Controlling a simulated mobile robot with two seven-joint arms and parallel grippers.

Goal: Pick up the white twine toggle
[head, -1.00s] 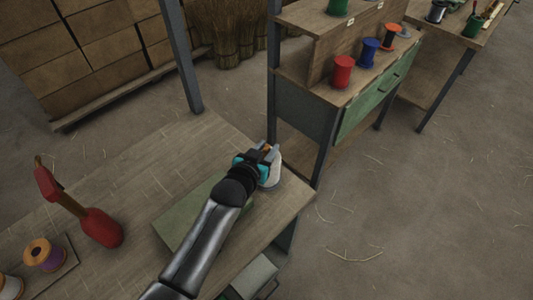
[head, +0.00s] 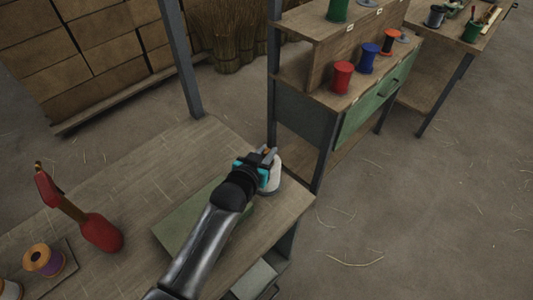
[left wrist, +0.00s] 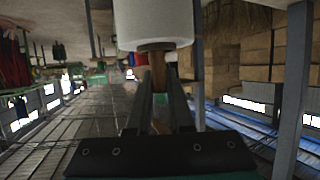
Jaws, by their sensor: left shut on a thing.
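The white twine toggle (head: 271,179) is at the far right corner of the workbench (head: 284,212). It is a white cylinder with a brown wooden end, partly hidden by my gripper in the head view. My left gripper (head: 267,155) is shut on it. In the left wrist view the two fingers (left wrist: 158,85) close around the brown neck, and the white body (left wrist: 153,22) sits just beyond them. I cannot tell whether the toggle touches the benchtop. My right gripper is not in view.
A green mat (head: 180,230) lies under my left arm. A shelf unit with red (head: 342,77) and blue (head: 368,55) spools stands close beyond the bench corner, beside a dark post (head: 272,85).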

